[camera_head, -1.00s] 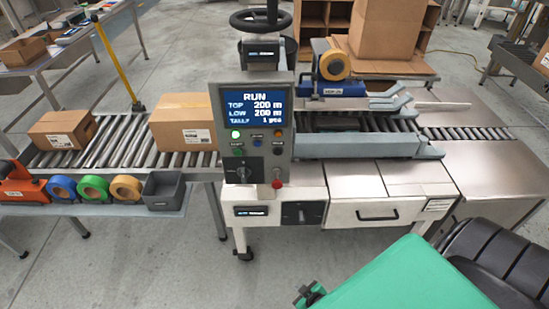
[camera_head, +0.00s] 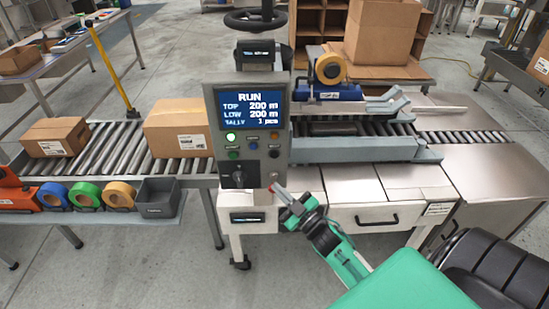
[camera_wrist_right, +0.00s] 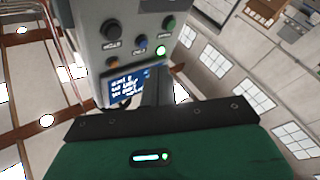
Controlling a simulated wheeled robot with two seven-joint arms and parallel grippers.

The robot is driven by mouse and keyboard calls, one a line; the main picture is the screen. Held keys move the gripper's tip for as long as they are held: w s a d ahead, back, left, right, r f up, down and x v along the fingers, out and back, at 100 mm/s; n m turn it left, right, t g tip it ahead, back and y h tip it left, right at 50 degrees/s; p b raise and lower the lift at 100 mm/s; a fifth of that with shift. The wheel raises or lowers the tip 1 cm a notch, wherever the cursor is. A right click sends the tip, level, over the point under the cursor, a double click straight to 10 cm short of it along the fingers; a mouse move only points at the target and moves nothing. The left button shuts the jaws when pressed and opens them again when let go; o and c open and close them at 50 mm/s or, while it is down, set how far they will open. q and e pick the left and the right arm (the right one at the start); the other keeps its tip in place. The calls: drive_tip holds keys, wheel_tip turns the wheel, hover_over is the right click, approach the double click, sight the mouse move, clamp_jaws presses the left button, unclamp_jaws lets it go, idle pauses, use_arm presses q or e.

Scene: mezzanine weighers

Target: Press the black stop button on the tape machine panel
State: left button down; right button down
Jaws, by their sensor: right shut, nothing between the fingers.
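The tape machine panel (camera_head: 212,98) is a grey upright box with a lit blue screen reading RUN. The black stop button (camera_head: 274,153) is at the panel's right side, below the screen. In the right wrist view the panel appears upside down, with the black button (camera_wrist_right: 110,29) at upper left. My right gripper (camera_head: 277,191) is shut and empty, below and a little right of the black button, apart from it. In the wrist view its dark fingers (camera_wrist_right: 157,86) point up toward the panel. My left gripper is not in view.
Beside the black button are a blue button (camera_head: 253,146), a green button (camera_head: 235,154) and a lit green lamp (camera_head: 231,137). A black knob (camera_head: 239,179) sits lower on the panel. A red button (camera_head: 271,187) is right by my fingertips. Cartons (camera_head: 178,128) stand on the left rollers.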

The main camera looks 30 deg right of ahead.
sight(274, 155)
drive_tip(key=shift+a+r, duration=0.1)
drive_tip(key=shift+r, duration=0.8)
drive_tip(key=shift+w+d+b, duration=0.4)
drive_tip(key=shift+w+d, duration=0.4)
drive_tip(key=shift+w, duration=0.45)
drive_tip(key=shift+w+d+b, duration=0.35)
drive_tip(key=shift+w+d, duration=0.4)
drive_tip(key=shift+w, duration=0.45)
drive_tip(key=shift+w+d+b, duration=0.4)
drive_tip(key=shift+w+d, duration=0.4)
drive_tip(key=shift+w, duration=0.45)
drive_tip(key=shift+w, duration=0.15)
drive_tip(key=shift+w+d, duration=0.2)
drive_tip(key=shift+w, duration=0.05)
